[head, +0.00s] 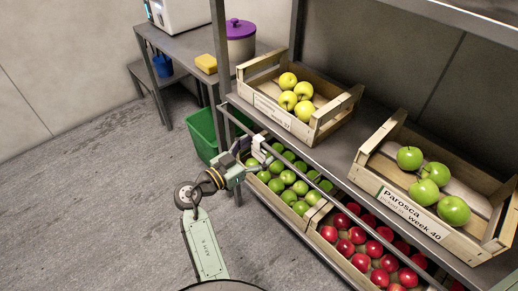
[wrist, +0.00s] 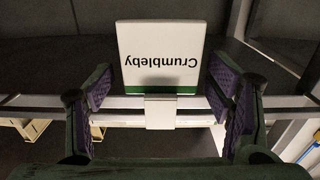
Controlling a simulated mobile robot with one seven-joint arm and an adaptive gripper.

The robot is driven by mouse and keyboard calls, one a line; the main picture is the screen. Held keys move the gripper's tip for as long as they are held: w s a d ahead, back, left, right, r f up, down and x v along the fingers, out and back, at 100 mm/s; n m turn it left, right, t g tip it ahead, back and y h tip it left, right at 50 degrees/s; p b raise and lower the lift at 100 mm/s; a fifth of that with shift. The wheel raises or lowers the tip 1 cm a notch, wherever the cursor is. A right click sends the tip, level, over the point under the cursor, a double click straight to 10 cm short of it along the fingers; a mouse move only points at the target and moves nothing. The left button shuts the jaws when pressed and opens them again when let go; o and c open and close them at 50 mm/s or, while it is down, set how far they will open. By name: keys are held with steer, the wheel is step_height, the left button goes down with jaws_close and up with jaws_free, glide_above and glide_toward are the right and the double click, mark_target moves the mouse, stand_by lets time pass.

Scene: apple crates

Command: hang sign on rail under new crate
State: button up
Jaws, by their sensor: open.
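A white sign (wrist: 160,50) with a green band reads "Crumbleby", upside down in the wrist view. Its clip (wrist: 160,112) sits at the rail (wrist: 30,103), and the sign appears to hang there. My gripper (wrist: 160,85) is open, with one purple-padded finger on each side of the sign and gaps between. In the head view my gripper (head: 258,156) is at the rail (head: 345,208) along the upper shelf's front, and the sign is a small pale patch there. This spot lies below the left part of the crate (head: 270,107) with yellow apples.
A crate (head: 400,207) labelled "Parosca week 40" with green apples stands right on the same shelf. Below are crates of green and red apples. A green bin (head: 202,135) and a side table (head: 190,45) stand left. The floor at left is clear.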

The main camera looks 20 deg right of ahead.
steer(key=v, duration=1.1)
steer(key=shift+s+a, duration=0.15)
steer(key=shift+a, duration=0.25)
